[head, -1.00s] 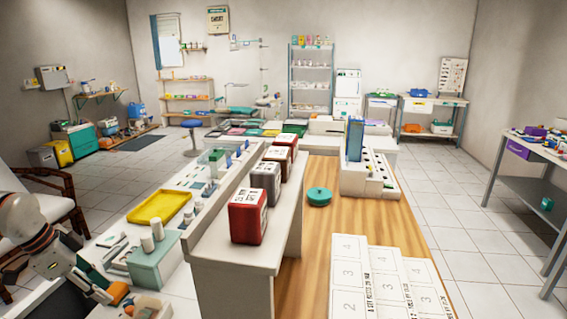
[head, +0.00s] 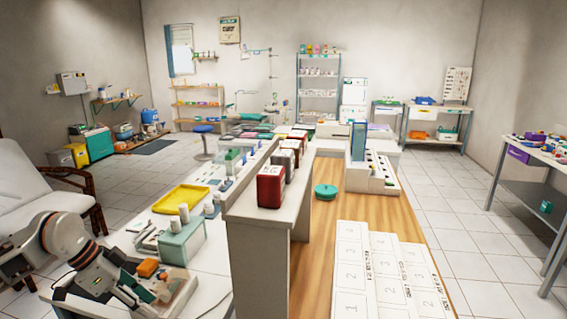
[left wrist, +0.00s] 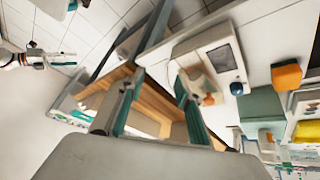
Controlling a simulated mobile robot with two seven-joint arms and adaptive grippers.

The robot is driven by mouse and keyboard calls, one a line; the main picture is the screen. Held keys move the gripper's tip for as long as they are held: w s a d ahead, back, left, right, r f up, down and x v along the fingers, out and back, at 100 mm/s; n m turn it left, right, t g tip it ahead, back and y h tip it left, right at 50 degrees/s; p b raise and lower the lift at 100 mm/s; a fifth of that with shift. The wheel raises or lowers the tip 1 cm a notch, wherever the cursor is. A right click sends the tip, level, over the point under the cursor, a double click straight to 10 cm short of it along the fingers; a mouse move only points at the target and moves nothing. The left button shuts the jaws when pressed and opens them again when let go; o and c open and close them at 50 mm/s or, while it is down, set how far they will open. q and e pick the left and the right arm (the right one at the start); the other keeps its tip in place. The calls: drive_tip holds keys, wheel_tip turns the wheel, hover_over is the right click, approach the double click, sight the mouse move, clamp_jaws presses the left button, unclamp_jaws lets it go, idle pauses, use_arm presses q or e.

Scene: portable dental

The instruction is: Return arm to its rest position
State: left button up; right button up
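My left arm (head: 75,245) comes in at the lower left of the head view. Its left gripper (head: 150,290) is low over the near end of the left counter, beside an orange block (head: 148,267). In the left wrist view the two fingers of the left gripper (left wrist: 155,95) stand apart with nothing held between them. What looks like my right gripper (left wrist: 52,60) shows small at the upper left of the left wrist view. The right arm is not in the head view.
A teal-and-white box (head: 182,243) and a yellow tray (head: 181,198) are on the counter close to the left arm. A raised shelf (head: 258,232) with red and grey canisters stands to the right. A white chair (head: 25,190) is at the left.

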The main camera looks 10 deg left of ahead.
use_arm(q)
drive_tip(key=s+d+f+m+t+h, duration=0.1)
drive_tip(key=s+d+m+t+h, duration=0.2)
drive_tip(key=d, duration=0.5)
drive_tip(key=s+d+f+m+h, duration=0.1)
drive_tip(key=d+f+m+h, duration=0.15)
drive_tip(key=d+h, duration=0.4)
drive_tip(key=s+a+f+n+t+y, duration=0.25)
drive_tip(key=a+f+t+y, duration=0.35)
drive_tip(key=a+f+y, duration=0.3)
drive_tip(key=s+a+f+g+y, duration=0.2)
drive_tip(key=s+a+f+y, duration=0.2)
drive_tip(key=s+a+f, duration=0.55)
drive_tip(key=d+f+n, duration=0.2)
drive_tip(key=d+n, duration=0.2)
drive_tip(key=d, duration=0.7)
drive_tip(key=s+d+f+n+t, duration=0.1)
drive_tip(key=d+n, duration=0.4)
drive_tip(key=d, duration=0.6)
drive_tip(key=shift+s+d+f+h, duration=0.2)
drive_tip(key=shift+d+f+h, duration=0.1)
drive_tip(key=shift+f+h, duration=0.15)
